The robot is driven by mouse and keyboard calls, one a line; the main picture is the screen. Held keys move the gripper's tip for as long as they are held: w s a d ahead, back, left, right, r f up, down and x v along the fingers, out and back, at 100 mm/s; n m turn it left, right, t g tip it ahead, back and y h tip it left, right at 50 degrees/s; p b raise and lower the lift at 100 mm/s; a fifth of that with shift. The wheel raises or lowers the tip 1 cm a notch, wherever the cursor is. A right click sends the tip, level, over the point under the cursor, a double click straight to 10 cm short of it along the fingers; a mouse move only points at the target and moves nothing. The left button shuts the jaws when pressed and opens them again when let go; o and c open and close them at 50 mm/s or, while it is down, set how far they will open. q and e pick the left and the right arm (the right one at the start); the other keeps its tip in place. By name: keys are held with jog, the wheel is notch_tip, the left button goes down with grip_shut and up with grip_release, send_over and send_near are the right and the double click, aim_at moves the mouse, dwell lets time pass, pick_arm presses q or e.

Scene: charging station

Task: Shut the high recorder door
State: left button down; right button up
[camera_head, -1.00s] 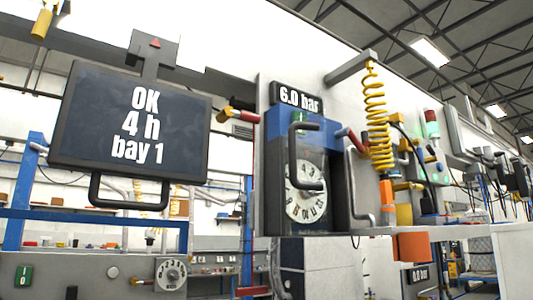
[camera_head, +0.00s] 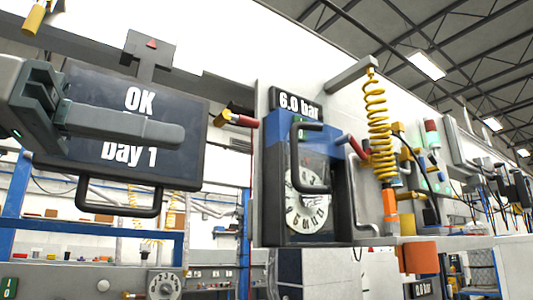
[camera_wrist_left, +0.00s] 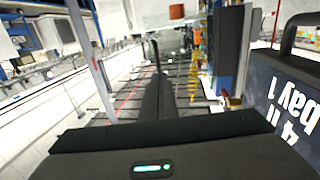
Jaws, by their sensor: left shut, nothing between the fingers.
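The recorder (camera_head: 277,195) is a dark box with a blue upper part, mounted in the middle of the head view. A round white numbered dial (camera_head: 308,216) shows on its front. A dark C-shaped handle (camera_head: 294,158) stands out before the dial. I cannot tell how far the recorder's door stands from its frame. My left gripper (camera_head: 178,135) comes in from the left, shut and empty, in front of the hanging screen and apart from the recorder. Its shut fingers also show in the left wrist view (camera_wrist_left: 154,70). My right gripper is in neither view.
The screen (camera_head: 185,170) has a handle (camera_head: 118,210) below it and is partly covered by my gripper. A red-tipped yellow fitting (camera_head: 236,119), a pipe bracket (camera_head: 350,70) and a yellow coiled hose (camera_head: 377,120) flank the recorder.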

pick_arm(q)
jog(key=shift+s+r, duration=0.2)
jog(key=shift+s, duration=0.2)
jog(key=shift+w, duration=0.1)
